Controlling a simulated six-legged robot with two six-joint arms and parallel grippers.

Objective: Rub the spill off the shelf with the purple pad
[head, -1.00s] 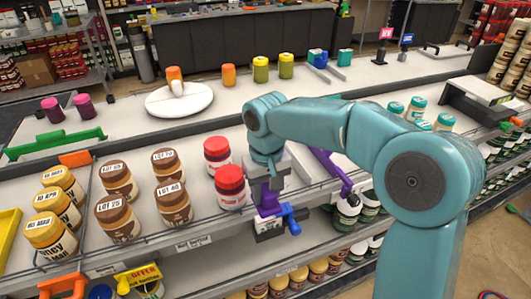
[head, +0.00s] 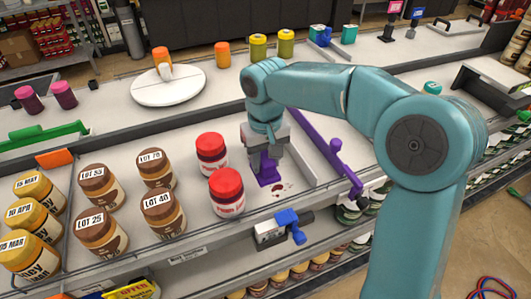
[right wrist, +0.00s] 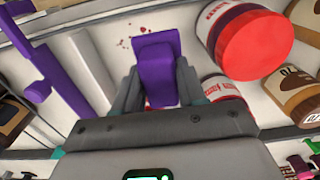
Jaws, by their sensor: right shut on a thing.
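The purple pad (head: 268,172) is held in my right gripper (head: 266,152), which is shut on it and points down over the white shelf (head: 310,165). The pad also shows between the fingers in the right wrist view (right wrist: 156,66). The spill (head: 281,188), a few dark red spots, lies on the shelf just in front of the pad. In the right wrist view the spots (right wrist: 146,29) show around the pad's far end; part may be hidden under it. I cannot tell whether the pad touches the shelf. My left gripper is not in view.
Two red-lidded jars (head: 227,190) stand close to the left of the pad. A purple divider (head: 322,146) runs to its right. Brown-lidded jars (head: 163,212) stand farther left.

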